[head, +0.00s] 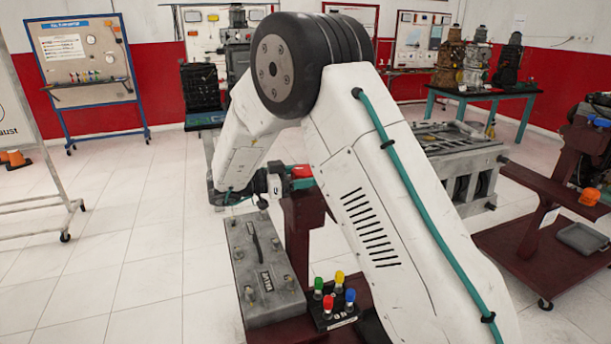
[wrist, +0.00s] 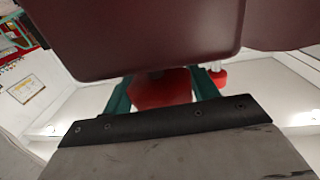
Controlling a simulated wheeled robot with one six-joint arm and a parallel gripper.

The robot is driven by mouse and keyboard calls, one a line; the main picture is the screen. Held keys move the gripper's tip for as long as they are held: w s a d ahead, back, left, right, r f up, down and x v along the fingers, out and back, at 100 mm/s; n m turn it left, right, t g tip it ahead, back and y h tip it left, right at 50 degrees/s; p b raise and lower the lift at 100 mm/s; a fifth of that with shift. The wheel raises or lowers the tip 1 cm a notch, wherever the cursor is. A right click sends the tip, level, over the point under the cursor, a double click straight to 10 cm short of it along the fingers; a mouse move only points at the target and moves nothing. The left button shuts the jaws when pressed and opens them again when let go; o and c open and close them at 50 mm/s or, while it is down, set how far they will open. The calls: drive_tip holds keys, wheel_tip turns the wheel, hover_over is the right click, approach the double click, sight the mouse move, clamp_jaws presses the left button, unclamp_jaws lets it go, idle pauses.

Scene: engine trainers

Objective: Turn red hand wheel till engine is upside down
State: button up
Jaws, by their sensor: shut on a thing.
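The red hand wheel (head: 301,172) shows as a small red patch just left of my white arm in the head view; the arm hides part of it. My gripper (head: 299,184) is at the wheel. In the wrist view, its teal fingers (wrist: 160,92) are closed on both sides of a red part of the wheel (wrist: 160,86). A smaller red piece (wrist: 219,78) shows to the right. The grey engine (head: 458,165) sits right of my arm, partly hidden by it. I cannot tell how far it is turned.
A maroon stand (head: 303,235) rises beside the wheel; maroon panels (wrist: 140,35) fill the top of the wrist view. A grey battery (head: 262,265) and colored-knob box (head: 335,305) stand low in front. Another maroon trolley (head: 545,255) is at right. Open floor lies left.

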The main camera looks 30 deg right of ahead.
drive_tip(key=shift+r+m+g, duration=0.1)
drive_tip(key=shift+m+g, duration=0.6)
drive_tip(key=shift+g, duration=0.4)
drive_tip(key=shift+g+y, duration=0.3)
drive_tip(key=o, duration=1)
drive_tip(key=shift+d, duration=0.1)
